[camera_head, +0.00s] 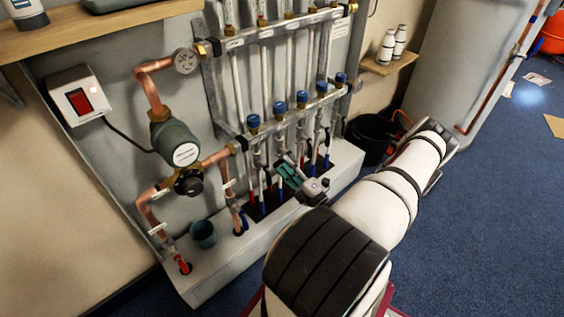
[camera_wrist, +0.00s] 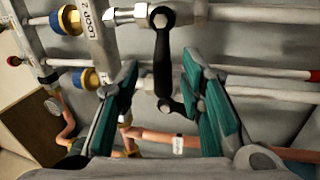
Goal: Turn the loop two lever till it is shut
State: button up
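In the wrist view a black lever (camera_wrist: 162,62) with rounded ends is fixed at its upper end to a silver valve on a pale pipe. It points down the picture, crosswise to that pipe. A bar beside it carries a label reading LOOP 2 (camera_wrist: 94,28). My gripper (camera_wrist: 160,72) is open, with one teal finger on each side of the lever and a visible gap to both.
Several blue-capped valves (camera_head: 279,107) line the lower manifold bar. Copper pipework with a pump (camera_head: 177,143) and a gauge (camera_head: 186,61) stands at left. A small dark cup (camera_head: 203,234) sits on the white ledge (camera_head: 212,277). A black bucket (camera_head: 370,138) stands behind my arm.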

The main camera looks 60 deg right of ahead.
jog(key=v, duration=0.9)
dwell(0.3)
